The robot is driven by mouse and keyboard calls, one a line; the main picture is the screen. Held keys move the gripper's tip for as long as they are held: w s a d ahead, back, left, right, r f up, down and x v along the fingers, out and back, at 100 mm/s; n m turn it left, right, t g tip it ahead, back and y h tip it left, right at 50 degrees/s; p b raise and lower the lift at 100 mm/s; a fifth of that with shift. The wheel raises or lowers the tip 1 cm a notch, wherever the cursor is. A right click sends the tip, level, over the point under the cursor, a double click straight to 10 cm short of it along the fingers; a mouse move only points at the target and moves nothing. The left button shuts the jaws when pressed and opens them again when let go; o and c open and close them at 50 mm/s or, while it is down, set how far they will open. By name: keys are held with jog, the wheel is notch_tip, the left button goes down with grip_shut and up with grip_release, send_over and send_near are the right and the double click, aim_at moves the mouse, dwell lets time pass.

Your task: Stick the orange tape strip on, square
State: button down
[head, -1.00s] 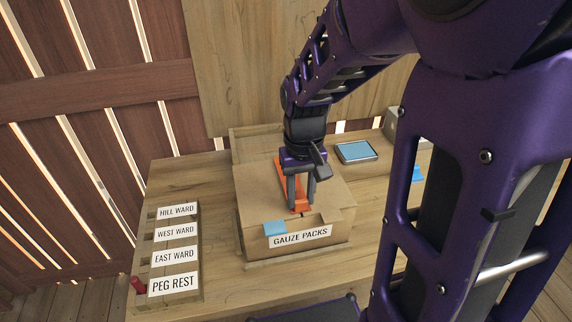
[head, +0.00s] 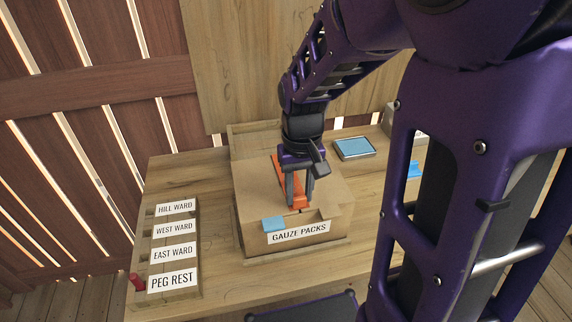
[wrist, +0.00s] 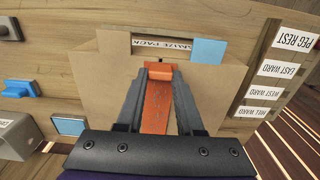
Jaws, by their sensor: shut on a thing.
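The orange tape strip (head: 280,166) lies lengthwise along the middle of the top of a cardboard box (head: 252,188) labelled GAUZE PACKS (head: 299,232). In the wrist view the strip (wrist: 157,112) runs between my fingers to the box's labelled edge, looking roughly in line with the box. My gripper (head: 298,200) points down over the box and is shut on the strip near its labelled end. In the wrist view the fingertips (wrist: 162,72) flank the strip. Whether its underside touches the cardboard everywhere is hidden. A light blue piece (head: 273,223) sits at the box's front edge.
A wooden rack (head: 190,262) with ward labels and a red peg (head: 137,283) stands at the left. A blue-topped tray (head: 354,148) sits behind right of the box. Bare tabletop (head: 218,230) lies between rack and box. My arm hides part of the right side.

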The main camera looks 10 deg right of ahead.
jog(key=shift+f, duration=0.1)
jog(key=shift+c, duration=2.3)
grip_release()
